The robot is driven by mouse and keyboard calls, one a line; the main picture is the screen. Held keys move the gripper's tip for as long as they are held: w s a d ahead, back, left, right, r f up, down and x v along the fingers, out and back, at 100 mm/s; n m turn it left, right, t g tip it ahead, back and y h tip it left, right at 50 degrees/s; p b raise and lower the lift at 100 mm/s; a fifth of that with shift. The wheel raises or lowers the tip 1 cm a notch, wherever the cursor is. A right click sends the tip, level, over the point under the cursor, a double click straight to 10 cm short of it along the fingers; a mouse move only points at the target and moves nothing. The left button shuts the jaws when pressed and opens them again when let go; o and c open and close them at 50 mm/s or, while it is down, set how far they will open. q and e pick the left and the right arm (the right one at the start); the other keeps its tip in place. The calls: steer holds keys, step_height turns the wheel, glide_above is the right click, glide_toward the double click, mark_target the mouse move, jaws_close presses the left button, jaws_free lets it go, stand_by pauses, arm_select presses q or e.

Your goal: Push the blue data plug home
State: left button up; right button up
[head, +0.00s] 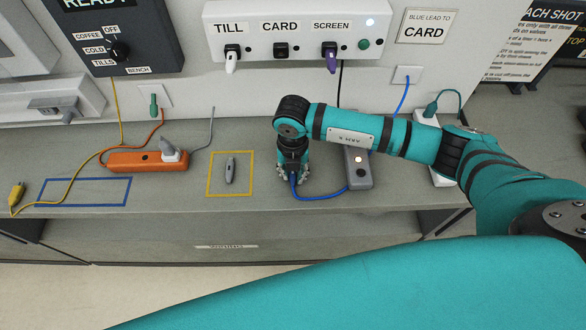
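The blue lead (325,196) comes down from a wall plate (407,75), passes behind my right arm and curves along the counter to my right gripper. My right gripper (293,175) points down at the counter, with the blue data plug (293,182) at its fingers. The gripper hides most of the plug, and I cannot tell whether the fingers are closed on it. The CARD socket (281,50) on the white wall panel looks dark, with no lead in it. A sign (425,25) reads "BLUE LEAD TO CARD". My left gripper is not in view.
TILL holds a white plug (231,62) and SCREEN a purple plug (331,60). A grey object (230,170) lies inside a yellow outline. An orange power strip (135,159) and a yellow plug (17,194) lie at left. A grey box (358,170) stands right of my gripper.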

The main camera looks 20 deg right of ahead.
mark_target(293, 174)
jaws_close()
steer(key=shift+r, duration=0.1)
steer(key=shift+r+p, duration=1.75)
steer(key=shift+r, duration=0.7)
